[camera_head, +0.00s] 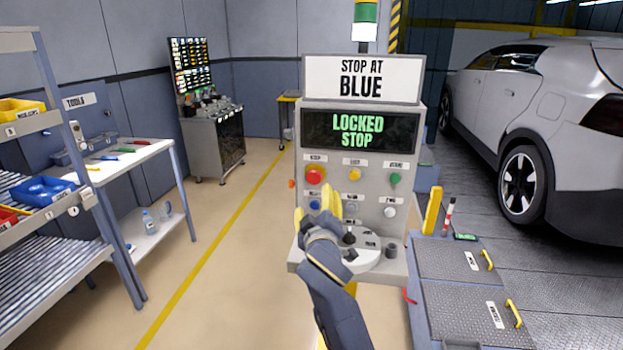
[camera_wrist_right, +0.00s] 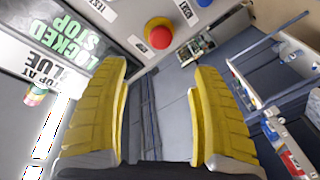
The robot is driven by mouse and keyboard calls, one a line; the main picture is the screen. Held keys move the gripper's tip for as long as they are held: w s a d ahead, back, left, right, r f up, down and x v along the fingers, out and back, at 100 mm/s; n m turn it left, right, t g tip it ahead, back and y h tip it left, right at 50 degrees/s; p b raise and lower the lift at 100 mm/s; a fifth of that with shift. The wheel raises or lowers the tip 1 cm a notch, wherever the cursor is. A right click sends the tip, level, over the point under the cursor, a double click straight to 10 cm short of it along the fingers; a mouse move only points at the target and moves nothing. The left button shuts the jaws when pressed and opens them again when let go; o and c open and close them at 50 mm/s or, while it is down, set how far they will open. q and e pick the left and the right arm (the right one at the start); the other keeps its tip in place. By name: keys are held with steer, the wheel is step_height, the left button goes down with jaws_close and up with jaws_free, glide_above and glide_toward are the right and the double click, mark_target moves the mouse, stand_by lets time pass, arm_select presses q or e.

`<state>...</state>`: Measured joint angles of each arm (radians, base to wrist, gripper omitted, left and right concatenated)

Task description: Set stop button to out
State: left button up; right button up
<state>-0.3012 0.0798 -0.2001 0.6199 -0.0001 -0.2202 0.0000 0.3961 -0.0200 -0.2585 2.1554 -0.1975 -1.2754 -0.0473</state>
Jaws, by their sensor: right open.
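The red round stop button (camera_head: 315,175) is on the grey console's front panel, at the left of its top row. In the right wrist view the stop button (camera_wrist_right: 158,35) shows with a yellow ring, just beyond and between the fingertips. My right gripper (camera_head: 320,203) has yellow fingers and is in front of the panel, just below the button in the head view. The right wrist view shows its fingers (camera_wrist_right: 160,75) apart, with nothing between them. The console display (camera_head: 358,130) reads "LOCKED STOP". My left gripper is out of view.
A yellow button (camera_head: 355,174) and a green button (camera_head: 395,179) share the row. A blue button (camera_head: 315,205) and a white knob (camera_head: 390,211) sit below. A sign (camera_head: 361,79) above reads "STOP AT BLUE". A shelf rack (camera_head: 45,135) stands left, a car (camera_head: 550,120) right.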

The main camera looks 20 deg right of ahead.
mark_target(314, 179)
steer(key=x, duration=1.5)
steer(key=shift+w, duration=0.3)
steer(key=shift+c, duration=0.4)
jaws_close()
